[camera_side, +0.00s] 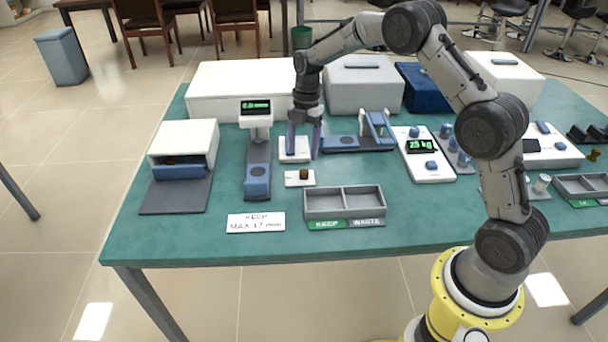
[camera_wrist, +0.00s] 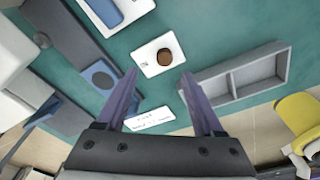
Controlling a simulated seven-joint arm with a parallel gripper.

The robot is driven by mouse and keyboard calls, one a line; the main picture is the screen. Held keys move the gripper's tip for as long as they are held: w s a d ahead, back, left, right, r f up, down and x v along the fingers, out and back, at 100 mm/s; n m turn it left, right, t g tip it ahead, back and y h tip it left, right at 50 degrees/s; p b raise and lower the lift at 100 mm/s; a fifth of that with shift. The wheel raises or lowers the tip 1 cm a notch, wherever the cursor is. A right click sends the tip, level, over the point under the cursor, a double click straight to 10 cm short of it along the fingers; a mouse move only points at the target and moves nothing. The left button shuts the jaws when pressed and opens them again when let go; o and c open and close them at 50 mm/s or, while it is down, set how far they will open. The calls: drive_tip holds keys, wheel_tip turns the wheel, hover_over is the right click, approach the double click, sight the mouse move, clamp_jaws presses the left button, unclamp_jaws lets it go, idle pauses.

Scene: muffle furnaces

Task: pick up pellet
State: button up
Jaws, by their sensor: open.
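The pellet is a small brown cylinder (camera_side: 304,174) on a white square plate (camera_side: 291,180) near the middle of the table. In the wrist view the pellet (camera_wrist: 164,57) shows as a dark brown round top on its white plate (camera_wrist: 150,70), ahead of the fingertips. My gripper (camera_side: 304,155) is open and empty, with its purple fingers pointing down above the table, just behind the pellet in the side view. In the wrist view the two fingers of my gripper (camera_wrist: 158,76) stand apart with the pellet beyond them and untouched.
A grey two-compartment tray (camera_side: 344,202) labelled KEEP and WASTE stands right of the pellet. A sign (camera_side: 256,222) reads KEEP MAX 17 mm. A gauge with a green display (camera_side: 256,108) stands left, a blue-and-white press-like device (camera_side: 377,128) right, and a small open furnace (camera_side: 184,144) far left.

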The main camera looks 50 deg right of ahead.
sight(304, 172)
drive_tip(key=f, duration=0.3)
drive_tip(key=s+f, duration=0.1)
drive_tip(key=f, duration=0.1)
drive_tip(key=shift+a+f, duration=0.2)
drive_tip(key=shift+f, duration=0.6)
drive_tip(key=shift+c, duration=0.2)
clamp_jaws()
